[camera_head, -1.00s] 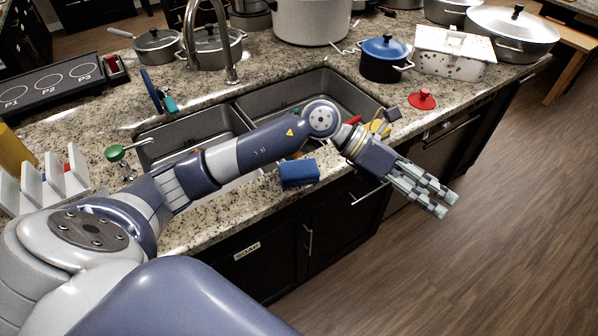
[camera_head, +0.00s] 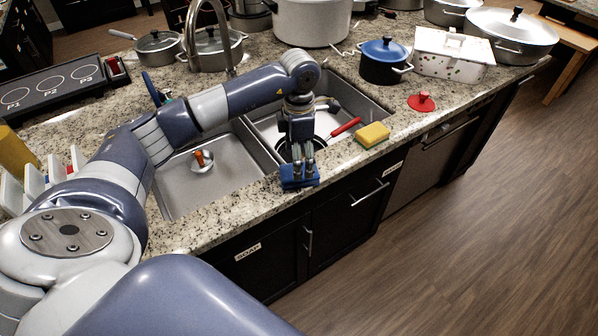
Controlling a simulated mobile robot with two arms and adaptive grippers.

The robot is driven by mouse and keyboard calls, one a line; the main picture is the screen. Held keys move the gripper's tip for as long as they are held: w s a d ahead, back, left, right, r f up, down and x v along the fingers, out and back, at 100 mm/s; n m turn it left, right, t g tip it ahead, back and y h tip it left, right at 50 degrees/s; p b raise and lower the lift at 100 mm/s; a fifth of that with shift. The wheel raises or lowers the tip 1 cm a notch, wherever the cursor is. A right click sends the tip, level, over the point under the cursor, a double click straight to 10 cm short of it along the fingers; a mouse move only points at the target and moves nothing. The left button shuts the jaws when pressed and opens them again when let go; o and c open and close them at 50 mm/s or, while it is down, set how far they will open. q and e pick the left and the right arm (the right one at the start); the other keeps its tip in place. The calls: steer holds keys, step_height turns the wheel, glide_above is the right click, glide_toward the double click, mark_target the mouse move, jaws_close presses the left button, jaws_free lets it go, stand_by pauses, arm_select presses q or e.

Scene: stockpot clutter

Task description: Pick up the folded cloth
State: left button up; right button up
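The folded cloth (camera_head: 299,184), a small blue block shape, lies on the front counter edge just before the sink. My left gripper (camera_head: 298,172) points down right over it, its fingers overlapping the cloth's upper part in the picture. The fingers hide part of the cloth, and I cannot tell whether they grip it or only stand at it. My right gripper is not in view.
The double sink (camera_head: 215,190) lies behind the cloth, with a red-handled pan (camera_head: 345,128) in its right basin. A yellow sponge (camera_head: 372,135) and a red lid (camera_head: 421,102) are on the counter to the right. A blue pot (camera_head: 384,65) stands farther back.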

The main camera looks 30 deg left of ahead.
arm_select(q)
steer(key=shift+f+p, duration=0.4)
steer(key=shift+f, duration=0.15)
step_height(320, 180, down, 4)
steer(key=shift+f+p, duration=0.1)
steer(key=shift+p, duration=0.95)
steer(key=shift+w+f, duration=0.1)
steer(key=shift+f, duration=0.1)
steer(key=c, duration=1.2)
